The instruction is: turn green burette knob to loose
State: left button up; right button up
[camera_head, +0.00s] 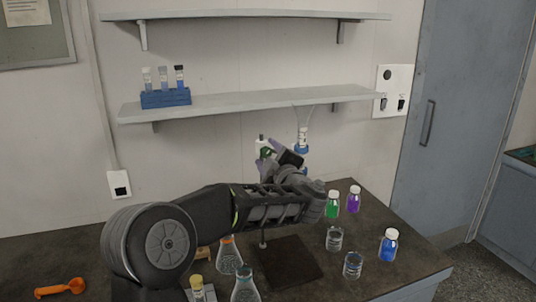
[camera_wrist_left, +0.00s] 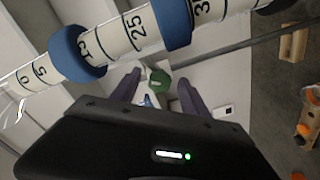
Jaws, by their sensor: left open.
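The green knob (camera_wrist_left: 158,82) sits between the two fingers of my left gripper (camera_wrist_left: 158,95) in the left wrist view. The fingers are apart, one on each side of the knob; I cannot tell whether either touches it. In the head view the left gripper (camera_head: 271,154) is above the dark stand base, and a small green patch of the knob (camera_head: 266,153) shows between its fingers. A graduated white tube with blue rings, seemingly the burette (camera_wrist_left: 140,30), crosses close to the wrist camera. My right gripper is not seen.
The dark stand base (camera_head: 285,262) lies under my forearm. Flasks (camera_head: 229,257), beakers (camera_head: 353,265) and capped bottles (camera_head: 388,245) stand around it. A shelf (camera_head: 250,101) with a blue tube rack (camera_head: 166,98) is behind. An orange object (camera_head: 62,289) lies at far left.

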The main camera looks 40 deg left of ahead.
pick_arm(q)
jog(key=shift+c, duration=0.4)
grip_shut()
jog(key=shift+f+n+b, duration=0.2)
jog(key=shift+n+b, duration=0.4)
jog(key=shift+b, duration=0.5)
jog(key=n+b, duration=0.4)
jog(key=b, duration=0.1)
jog(key=shift+b, duration=0.35)
jog(key=shift+r+n+b, duration=0.15)
jog(key=shift+n+b, duration=0.65)
